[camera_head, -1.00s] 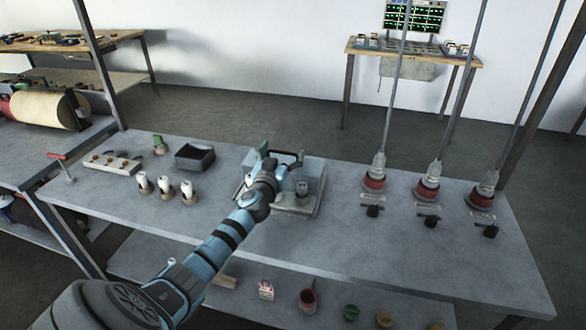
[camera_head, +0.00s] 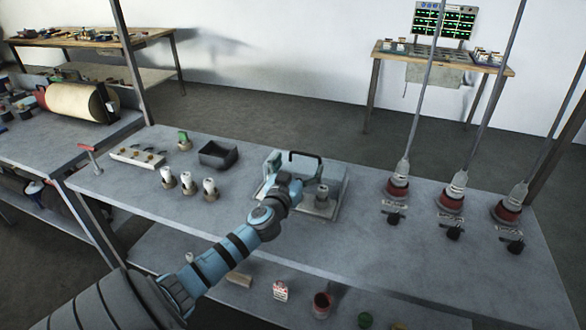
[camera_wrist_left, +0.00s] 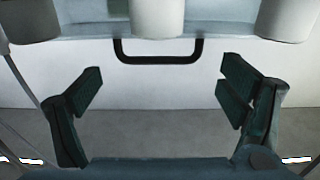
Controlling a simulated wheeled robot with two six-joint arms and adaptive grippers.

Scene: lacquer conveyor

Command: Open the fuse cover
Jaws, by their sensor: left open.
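The fuse cover with its black handle (camera_head: 305,155) sits on a grey base (camera_head: 322,213) in the middle of the bench in the head view. My left gripper (camera_head: 285,180) is at its near left side, with the fingers mostly hidden by my own wrist. In the left wrist view, the black handle (camera_wrist_left: 158,60) crosses the upper middle. My left gripper (camera_wrist_left: 160,88) is open there, its dark green fingers spread wide on either side below the handle, with nothing between them. Whether a finger touches the cover cannot be told. My right gripper is not in view.
A black tray (camera_head: 218,155) and several white cylinders (camera_head: 188,183) stand left of the cover. Red-based fittings with rods (camera_head: 397,186) and black knobs (camera_head: 394,217) stand to the right. The front right of the bench is clear.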

